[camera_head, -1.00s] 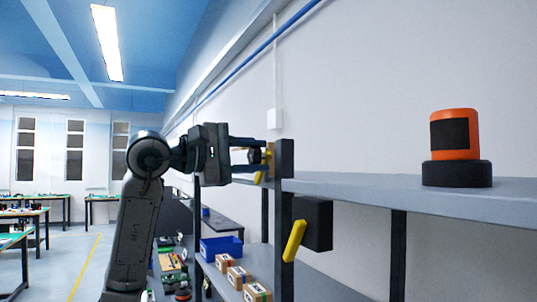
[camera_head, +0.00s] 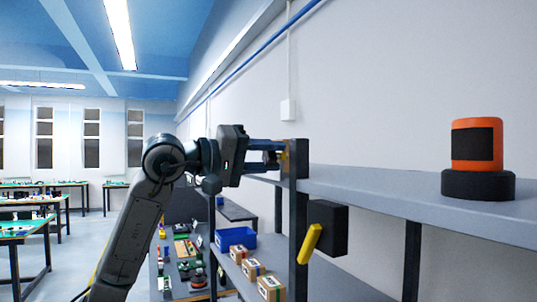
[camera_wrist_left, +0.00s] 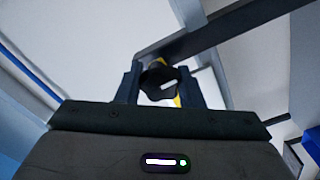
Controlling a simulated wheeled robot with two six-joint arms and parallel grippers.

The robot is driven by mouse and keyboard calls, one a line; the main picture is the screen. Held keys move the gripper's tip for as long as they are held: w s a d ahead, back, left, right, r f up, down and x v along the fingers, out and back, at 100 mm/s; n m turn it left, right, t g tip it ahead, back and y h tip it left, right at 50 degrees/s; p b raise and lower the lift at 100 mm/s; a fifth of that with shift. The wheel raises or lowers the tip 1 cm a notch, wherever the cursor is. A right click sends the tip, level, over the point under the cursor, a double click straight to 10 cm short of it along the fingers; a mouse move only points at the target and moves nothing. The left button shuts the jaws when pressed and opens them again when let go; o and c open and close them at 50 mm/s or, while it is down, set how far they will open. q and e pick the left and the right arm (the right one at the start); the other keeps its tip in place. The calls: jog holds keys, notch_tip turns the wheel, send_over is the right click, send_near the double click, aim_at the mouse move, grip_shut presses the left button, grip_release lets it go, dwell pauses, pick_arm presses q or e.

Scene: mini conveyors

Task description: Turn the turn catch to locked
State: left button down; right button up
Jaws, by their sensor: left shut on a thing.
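The turn catch (camera_wrist_left: 158,84) shows in the left wrist view as a dark lobed knob with a white mark. A yellow piece (camera_wrist_left: 177,99) shows just behind it, partly hidden. My left gripper (camera_wrist_left: 160,86) is shut on the knob, with one finger on each side. In the head view my left gripper (camera_head: 278,156) is at the dark shelf post, and only a bit of yellow (camera_head: 284,160) shows at its fingertips. The knob is mostly hidden there, and I cannot tell its exact setting. My right gripper is in neither view.
A black box (camera_head: 329,226) with a slanted yellow handle (camera_head: 311,243) sits beside the post (camera_head: 298,215), below the gripper. An orange-and-black device (camera_head: 477,150) stands on the grey shelf (camera_head: 400,190). Lower down are a blue bin (camera_head: 236,237) and several cardboard boxes (camera_head: 252,270).

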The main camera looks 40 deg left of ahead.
pick_arm(q)
jog(key=shift+d+f+m, duration=0.1)
jog(key=shift+f+m, duration=0.05)
jog(key=shift+m, duration=0.15)
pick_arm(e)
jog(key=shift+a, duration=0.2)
pick_arm(q)
jog(key=c, duration=1)
grip_release()
jog(key=shift+o, duration=0.2)
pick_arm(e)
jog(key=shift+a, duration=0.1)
pick_arm(q)
jog(key=shift+s, duration=0.1)
jog(key=b+v, duration=0.6)
jog(key=v, duration=0.4)
jog(key=shift+s+a, duration=0.25)
jog(key=shift+s, duration=0.05)
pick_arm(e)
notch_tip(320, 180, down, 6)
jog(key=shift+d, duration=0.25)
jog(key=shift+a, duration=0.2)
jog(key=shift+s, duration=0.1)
